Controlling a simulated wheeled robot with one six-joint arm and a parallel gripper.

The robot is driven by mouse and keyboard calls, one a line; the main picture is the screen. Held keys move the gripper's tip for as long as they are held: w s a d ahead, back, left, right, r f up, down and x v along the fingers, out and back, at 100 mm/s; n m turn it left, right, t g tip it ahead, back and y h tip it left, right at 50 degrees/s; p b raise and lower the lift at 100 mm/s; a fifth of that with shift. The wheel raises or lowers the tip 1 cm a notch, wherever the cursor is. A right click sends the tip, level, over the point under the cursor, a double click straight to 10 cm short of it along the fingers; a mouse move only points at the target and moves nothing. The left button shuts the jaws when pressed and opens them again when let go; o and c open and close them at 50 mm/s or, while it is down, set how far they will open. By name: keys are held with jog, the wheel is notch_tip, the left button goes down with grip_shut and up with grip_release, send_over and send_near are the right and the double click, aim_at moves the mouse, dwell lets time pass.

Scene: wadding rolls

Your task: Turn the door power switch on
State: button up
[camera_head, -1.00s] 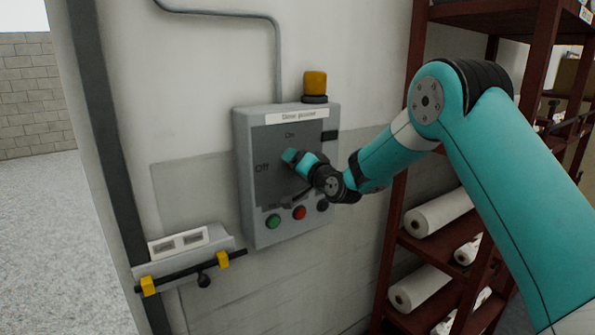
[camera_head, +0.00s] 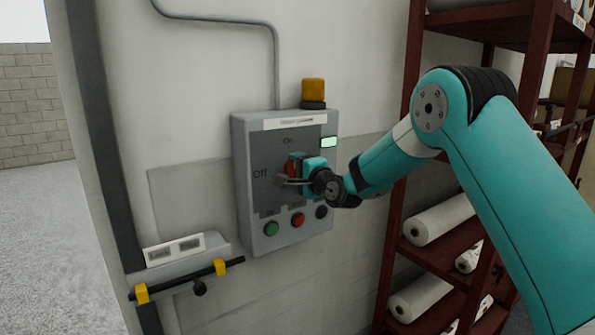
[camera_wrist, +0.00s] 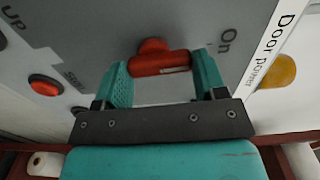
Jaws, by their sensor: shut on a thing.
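The door power switch is a red rotary handle (camera_head: 292,165) on a grey control box (camera_head: 243,210) fixed to the wall, with "On" marked above and "Off" to its left. In the camera_head view the handle stands about upright, below "On". My gripper (camera_head: 297,174) is at the box face and shut on the handle. In the wrist view the red handle (camera_wrist: 158,62) lies between the two teal fingers of my gripper (camera_wrist: 163,75), with "On" to the right. A small indicator (camera_head: 328,142) at the box's upper right glows pale green. My gripper hides part of the handle.
Green (camera_head: 271,229), red (camera_head: 298,220) and dark (camera_head: 321,212) buttons sit below the switch. A yellow beacon (camera_head: 313,91) tops the box. A dark red shelf rack (camera_head: 402,150) with white rolls (camera_head: 438,219) stands right. A wall-mounted bar (camera_head: 187,277) is lower left.

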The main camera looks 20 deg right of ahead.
jog(key=shift+d, duration=0.1)
dwell(0.3)
jog(key=o, duration=0.9)
jog(key=shift+o, duration=0.2)
jog(key=b+v, duration=0.7)
jog(key=v, duration=1)
jog(key=shift+s+b, duration=0.15)
jog(key=shift+b, duration=0.15)
